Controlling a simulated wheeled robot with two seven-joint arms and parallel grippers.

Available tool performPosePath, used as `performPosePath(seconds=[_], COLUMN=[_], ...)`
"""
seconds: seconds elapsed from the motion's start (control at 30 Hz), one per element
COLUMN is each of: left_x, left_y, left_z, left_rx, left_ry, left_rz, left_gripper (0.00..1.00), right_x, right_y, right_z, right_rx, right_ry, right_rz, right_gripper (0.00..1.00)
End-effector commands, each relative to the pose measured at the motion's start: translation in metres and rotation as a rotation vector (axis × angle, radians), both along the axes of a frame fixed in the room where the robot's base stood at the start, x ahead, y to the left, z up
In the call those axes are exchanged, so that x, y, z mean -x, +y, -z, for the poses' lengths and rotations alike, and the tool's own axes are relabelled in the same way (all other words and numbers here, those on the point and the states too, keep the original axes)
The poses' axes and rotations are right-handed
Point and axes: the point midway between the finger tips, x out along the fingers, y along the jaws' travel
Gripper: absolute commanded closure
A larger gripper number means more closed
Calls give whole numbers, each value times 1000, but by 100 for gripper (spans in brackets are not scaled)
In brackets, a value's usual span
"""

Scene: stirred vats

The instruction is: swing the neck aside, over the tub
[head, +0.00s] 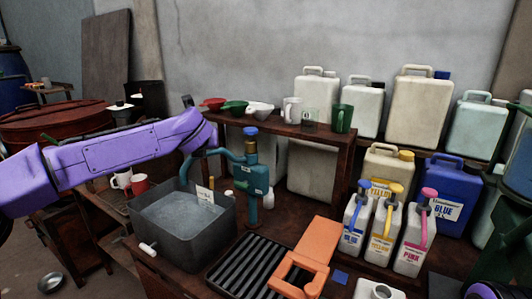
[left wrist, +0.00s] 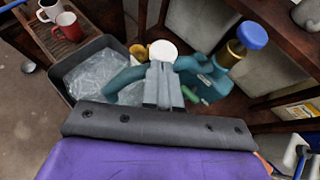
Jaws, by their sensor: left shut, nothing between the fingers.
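The dark grey tub holds clear liquid. In the left wrist view, the neck (left wrist: 122,80) curves over the tub's right side, with the pump's blue cap (left wrist: 253,35) at upper right. My left gripper (left wrist: 163,72) is shut and empty, its fingers overlapping the middle of the neck; whether they touch it I cannot tell. In the head view its fingertips are hard to make out. My right gripper is not in view.
Dye jugs (head: 384,232) stand further right. A shelf (head: 290,131) behind carries bowls and mugs. A red mug (head: 140,184) is behind the tub.

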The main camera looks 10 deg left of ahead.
Motion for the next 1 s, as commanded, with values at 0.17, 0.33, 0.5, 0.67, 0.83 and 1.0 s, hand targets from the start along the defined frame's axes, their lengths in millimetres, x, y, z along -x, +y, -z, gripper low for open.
performPosePath(seconds=[0.17, 0.33, 0.5, 0.67, 0.83, 1.0], left_x=[-11, -20, -26, -28, -28, -28], left_y=[18, 26, 31, 34, 34, 34], left_z=[-2, -2, -1, -1, 0, 0], left_rx=[3, 1, 1, 0, 0, 0], left_ry=[1, 2, 2, 1, 1, 0], left_rz=[111, 125, 125, 124, 122, 122], left_gripper=[100, 100, 100, 100, 100, 100], right_x=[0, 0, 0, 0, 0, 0], right_y=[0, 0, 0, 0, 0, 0], right_z=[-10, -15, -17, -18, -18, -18], right_rx=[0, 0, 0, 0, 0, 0], right_ry=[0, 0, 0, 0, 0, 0], right_rz=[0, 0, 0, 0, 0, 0], right_gripper=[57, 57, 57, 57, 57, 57])
